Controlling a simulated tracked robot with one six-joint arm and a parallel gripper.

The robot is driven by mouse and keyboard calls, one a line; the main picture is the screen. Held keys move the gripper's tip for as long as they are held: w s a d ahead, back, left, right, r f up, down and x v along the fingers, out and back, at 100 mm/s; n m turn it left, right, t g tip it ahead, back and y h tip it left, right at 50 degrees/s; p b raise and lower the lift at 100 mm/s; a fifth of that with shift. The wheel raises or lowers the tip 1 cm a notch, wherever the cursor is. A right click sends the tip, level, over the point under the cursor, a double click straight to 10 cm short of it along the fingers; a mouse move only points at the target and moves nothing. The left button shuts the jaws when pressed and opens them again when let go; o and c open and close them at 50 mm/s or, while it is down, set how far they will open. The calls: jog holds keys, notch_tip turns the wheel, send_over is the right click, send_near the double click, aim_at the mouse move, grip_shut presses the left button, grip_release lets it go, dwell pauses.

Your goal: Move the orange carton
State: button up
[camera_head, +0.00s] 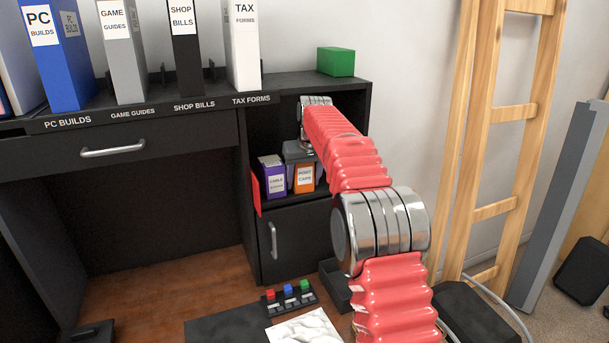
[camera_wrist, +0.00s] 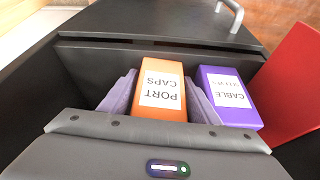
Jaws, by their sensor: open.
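The orange carton (camera_head: 304,180), with a white PORT CAPS label, stands upright in the open shelf of the black desk unit. It also shows in the wrist view (camera_wrist: 162,71), upside down. My gripper (camera_wrist: 160,80) is open at the carton. One finger lies along its left side in the wrist view, the other in the gap between it and the purple carton (camera_wrist: 229,97). Whether the fingers touch either carton cannot be told. In the head view my gripper (camera_head: 298,165) partly covers the top of the orange carton.
The purple carton stands close beside the orange one. A red panel (camera_head: 255,192) sticks out at the shelf's left edge. A green box (camera_head: 336,61) stands on the unit's top. A closed cabinet door (camera_head: 295,243) is below the shelf. Binders stand at the upper left.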

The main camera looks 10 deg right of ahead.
jog(key=c, duration=0.9)
jog(key=shift+w, duration=0.1)
